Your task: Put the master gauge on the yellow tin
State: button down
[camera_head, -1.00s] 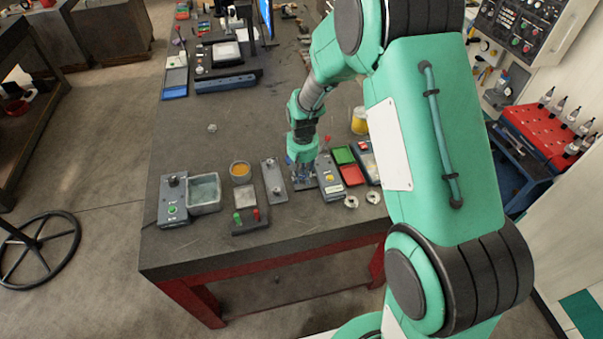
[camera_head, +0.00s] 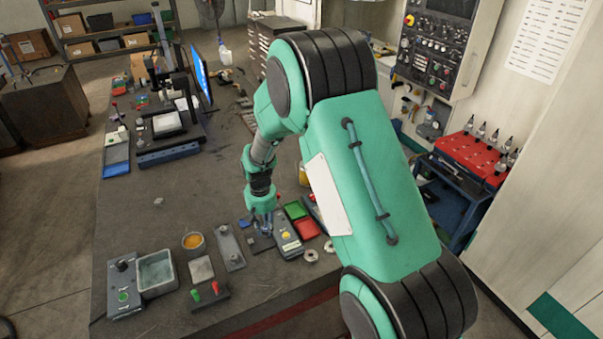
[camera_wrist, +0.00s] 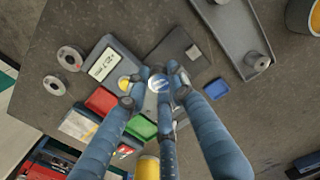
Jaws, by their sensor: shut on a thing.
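My gripper (camera_head: 265,228) points down at the table, just left of a grey box with a yellow button. In the wrist view, my gripper (camera_wrist: 159,84) has its fingers closed around a small round piece with a pale and blue top, which I take for the master gauge (camera_wrist: 157,83). The fingers hide its sides, and I cannot tell whether it is clear of the surface. A round tin with orange-yellow contents (camera_head: 193,241) stands to the left. Another yellow container (camera_head: 303,175) is mostly hidden behind my arm. I cannot tell for certain which is the yellow tin.
A grey plate with a knob (camera_head: 230,248) lies between my gripper and the orange-yellow tin. The button box (camera_head: 287,240), green tray (camera_head: 295,210) and red tray (camera_head: 307,229) crowd the right.

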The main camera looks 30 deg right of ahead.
jog(key=w+d+r+m+p, duration=0.2)
jog(key=d+m, duration=0.5)
jog(key=d, duration=0.5)
jog(key=w+d+r+m+p, duration=0.3)
jog(key=w+d+r+m, duration=0.2)
jog(key=d, duration=0.8)
jog(key=r+m, duration=0.1)
jog(key=m, duration=0.2)
jog(key=shift+w+d+r, duration=0.15)
jog(key=shift+d+r, duration=0.05)
jog(key=shift+d, duration=0.1)
jog(key=shift+w+d+f+p, duration=0.25)
jog(key=shift+w+d+p, duration=0.45)
jog(key=shift+w, duration=1.85)
jog(key=shift+w+d+f+p, duration=0.25)
jog(key=shift+w+d, duration=0.75)
jog(key=shift+w, duration=1.5)
jog(key=shift+w+d+f+p, duration=0.25)
jog(key=shift+w+d+p, duration=0.45)
jog(key=shift+w, duration=1.85)
jog(key=shift+d, duration=0.15)
jog(key=shift+f+p, duration=0.3)
jog(key=shift+f, duration=1.45)
jog(key=shift+f, duration=0.2)
